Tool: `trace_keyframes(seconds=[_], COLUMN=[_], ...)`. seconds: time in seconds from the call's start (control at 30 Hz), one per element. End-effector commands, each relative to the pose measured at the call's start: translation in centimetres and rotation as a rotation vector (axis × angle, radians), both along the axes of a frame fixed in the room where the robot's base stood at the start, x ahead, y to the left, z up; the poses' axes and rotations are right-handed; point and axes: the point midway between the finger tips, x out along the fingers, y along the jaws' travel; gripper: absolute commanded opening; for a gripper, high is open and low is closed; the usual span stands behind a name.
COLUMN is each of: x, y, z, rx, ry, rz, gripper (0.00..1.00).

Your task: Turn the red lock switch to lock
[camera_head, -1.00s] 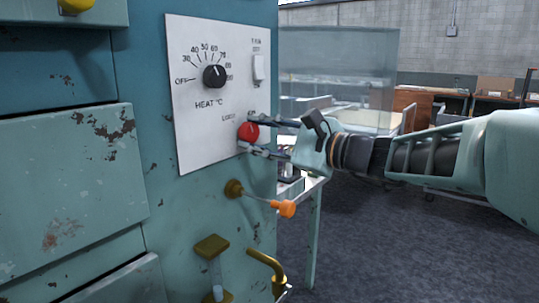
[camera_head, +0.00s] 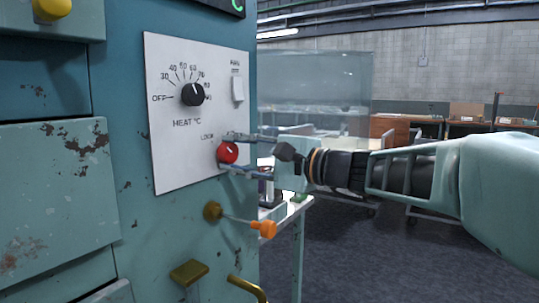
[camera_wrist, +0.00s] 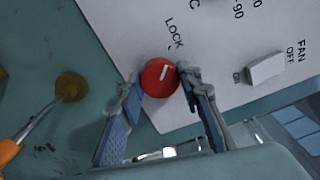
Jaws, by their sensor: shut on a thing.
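The red lock switch (camera_head: 228,152) is a round knob low on the right of the white control panel (camera_head: 170,180). In the wrist view the red knob (camera_wrist: 157,84) has a white line that points up and slightly right, roughly at the tick under the printed word LOCK. My gripper (camera_head: 232,154) reaches in from the right, one finger above the knob and one below. In the wrist view my gripper (camera_wrist: 160,88) has its blue-padded fingers on both sides of the knob, shut on it. The fingertips partly cover the knob's edges.
A black heat dial (camera_head: 192,94) and a white fan switch (camera_head: 237,89) sit higher on the panel. Below it an orange-tipped lever (camera_head: 264,228) and brass fittings (camera_head: 189,272) stick out. Open floor lies to the right.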

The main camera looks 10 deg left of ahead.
Motion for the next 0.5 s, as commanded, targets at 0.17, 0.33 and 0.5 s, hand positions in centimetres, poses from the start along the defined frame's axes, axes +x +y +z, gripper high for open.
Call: trace_keyframes(seconds=[0.17, 0.33, 0.5], x=[0.00, 0.00, 0.00], y=[-0.01, -0.01, -0.01], z=[-0.05, -0.04, -0.02], rx=[-0.002, -0.002, -0.001], ry=[-0.001, -0.001, -0.001], rz=[0.000, 0.000, 0.000], gripper=[0.08, 0.47, 0.50])
